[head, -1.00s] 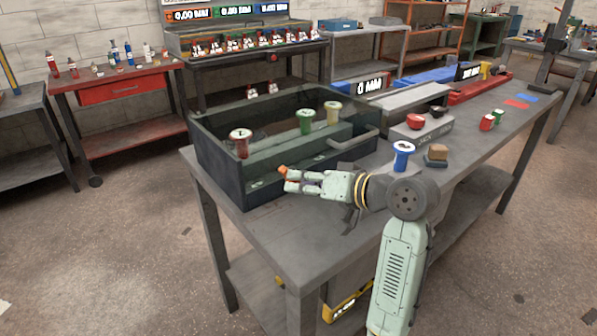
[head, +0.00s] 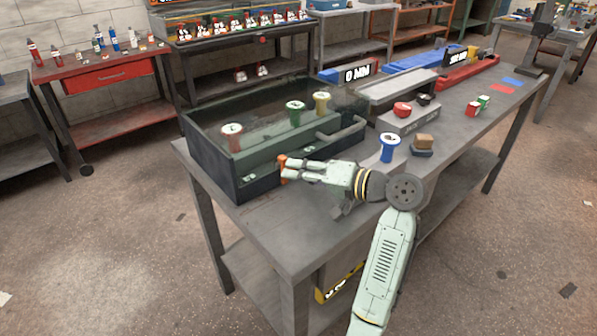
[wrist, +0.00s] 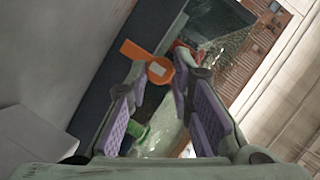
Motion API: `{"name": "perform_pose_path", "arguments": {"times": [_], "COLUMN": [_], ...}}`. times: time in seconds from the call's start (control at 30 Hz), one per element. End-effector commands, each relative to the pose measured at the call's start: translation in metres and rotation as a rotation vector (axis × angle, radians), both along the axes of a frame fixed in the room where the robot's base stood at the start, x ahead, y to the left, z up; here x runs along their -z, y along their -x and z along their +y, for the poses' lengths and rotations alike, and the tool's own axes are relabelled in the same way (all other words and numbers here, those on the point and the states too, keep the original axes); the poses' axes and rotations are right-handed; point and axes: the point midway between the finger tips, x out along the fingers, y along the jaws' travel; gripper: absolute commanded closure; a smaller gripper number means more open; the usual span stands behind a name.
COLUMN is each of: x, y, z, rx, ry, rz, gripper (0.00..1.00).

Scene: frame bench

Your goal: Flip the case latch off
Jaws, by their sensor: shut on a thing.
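The dark green case (head: 222,180) stands on the bench with its front wall facing my arm. In the wrist view the orange latch (wrist: 159,70) has a round end with a pale square, and a flat arm reaching up left. My gripper (head: 284,170) reaches in from the right. In the wrist view its purple-padded fingers (wrist: 160,75) stand either side of the latch's round end and are shut on it. The fingers partly hide the latch in the head view.
The bench front (head: 270,225) is clear.

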Motion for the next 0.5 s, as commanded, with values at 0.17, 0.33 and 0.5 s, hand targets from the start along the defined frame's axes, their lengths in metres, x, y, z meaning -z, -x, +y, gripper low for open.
{"name": "perform_pose_path", "arguments": {"times": [0.17,0.33,0.5], "x": [0.0,-0.0001,-0.0001], "y": [-0.0003,-0.0003,-0.0002], "z": [-0.0009,-0.0008,-0.0005], "rx": [0.002,0.002,0.001], "ry": [0.0,0.0,0.0], "rz": [0.0,0.0,0.0], "gripper": [1.0,0.71,0.59]}}
